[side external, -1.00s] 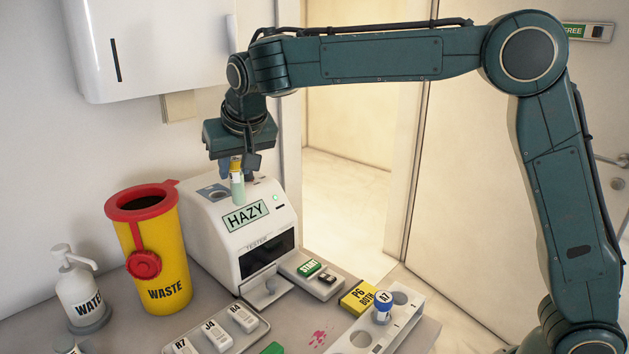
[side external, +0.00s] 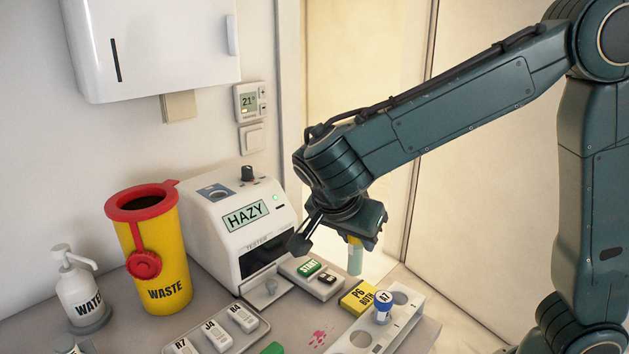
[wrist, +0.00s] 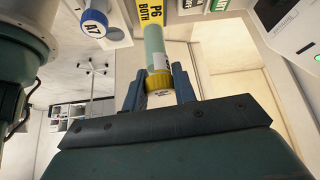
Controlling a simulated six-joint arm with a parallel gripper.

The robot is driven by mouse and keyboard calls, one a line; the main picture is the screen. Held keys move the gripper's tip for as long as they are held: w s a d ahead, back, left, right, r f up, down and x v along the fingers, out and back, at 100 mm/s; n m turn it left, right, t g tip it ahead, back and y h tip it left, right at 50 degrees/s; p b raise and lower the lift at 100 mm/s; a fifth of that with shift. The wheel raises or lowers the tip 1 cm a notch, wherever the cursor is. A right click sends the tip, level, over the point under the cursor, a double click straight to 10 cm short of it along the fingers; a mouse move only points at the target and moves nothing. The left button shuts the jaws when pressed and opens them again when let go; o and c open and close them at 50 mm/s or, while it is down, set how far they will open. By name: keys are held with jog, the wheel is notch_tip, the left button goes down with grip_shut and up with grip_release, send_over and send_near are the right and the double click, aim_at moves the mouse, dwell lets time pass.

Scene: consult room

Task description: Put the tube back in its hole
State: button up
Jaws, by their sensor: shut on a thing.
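The tube (side external: 355,260) is pale green with a yellow cap. My gripper (side external: 354,240) is shut on its cap end and holds it upright in the air, above and behind the yellow P6 BOTH block. In the wrist view the tube (wrist: 155,50) hangs between the blue fingers of my gripper (wrist: 159,88). The white rack (side external: 403,318) stands at the table's right edge and has several round holes. A blue-capped tube marked A7 (side external: 383,305) stands in one of them. At least two holes look empty.
The white tester (side external: 240,225) reads HAZY and stands left of my gripper. The yellow P6 BOTH block (side external: 358,297) lies beside the rack. The START button (side external: 309,268), a tray of labelled blocks (side external: 250,335), and the yellow waste bin (side external: 160,270) are nearby. A red stain (side external: 319,335) marks the table.

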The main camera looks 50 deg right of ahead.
jog(key=s+d+m+g, duration=0.2)
jog(key=s+d+m, duration=0.1)
jog(key=s, duration=0.4)
jog(key=shift+d+f+m, duration=0.3)
jog(key=shift+d+f, duration=0.15)
jog(key=shift+d, duration=0.2)
jog(key=shift+f, duration=0.15)
jog(key=shift+f, duration=1.1)
jog(key=shift+f, duration=2.55)
jog(key=o, duration=1.1)
jog(key=shift+r, duration=0.1)
